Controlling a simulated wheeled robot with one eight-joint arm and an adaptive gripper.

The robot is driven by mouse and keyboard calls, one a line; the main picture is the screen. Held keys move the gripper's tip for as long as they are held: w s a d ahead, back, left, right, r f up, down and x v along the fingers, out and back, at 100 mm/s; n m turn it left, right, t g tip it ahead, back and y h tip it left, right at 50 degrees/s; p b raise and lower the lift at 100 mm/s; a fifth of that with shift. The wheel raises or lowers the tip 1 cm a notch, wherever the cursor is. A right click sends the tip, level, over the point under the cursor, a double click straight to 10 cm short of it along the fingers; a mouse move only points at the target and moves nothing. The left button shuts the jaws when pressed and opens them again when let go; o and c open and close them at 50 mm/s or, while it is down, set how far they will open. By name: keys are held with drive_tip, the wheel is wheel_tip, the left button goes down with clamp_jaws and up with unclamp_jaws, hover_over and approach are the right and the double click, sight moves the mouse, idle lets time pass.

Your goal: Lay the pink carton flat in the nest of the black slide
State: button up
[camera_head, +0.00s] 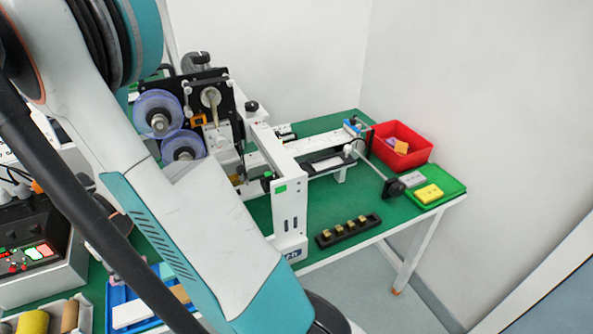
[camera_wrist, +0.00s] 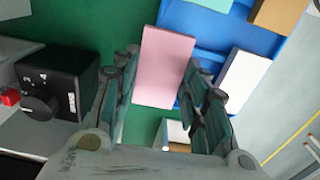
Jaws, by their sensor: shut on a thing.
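The pink carton (camera_wrist: 163,65) is between the fingers of my gripper (camera_wrist: 160,75) in the wrist view, and the gripper is shut on it. The carton's broad face shows, slightly tilted, and it overlaps the edge of the blue tray (camera_wrist: 190,40). I cannot tell its height above the table. In the head view my arm hides most of the gripper and the carton. A dark slide-like part (camera_head: 325,163) shows on the machine behind the white frame; I cannot make out its nest clearly.
A white carton (camera_wrist: 245,80) and a brown one (camera_wrist: 280,14) lie in the blue tray. A black control box (camera_wrist: 60,82) stands left of my gripper. The white frame (camera_head: 291,205) rises before the slide. A black rack (camera_head: 330,239), red bin (camera_head: 418,155) and green tray (camera_head: 452,188) stand right.

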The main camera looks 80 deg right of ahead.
drive_tip(key=shift+r+p, duration=0.95)
drive_tip(key=shift+r, duration=0.6)
drive_tip(key=shift+a, duration=0.1)
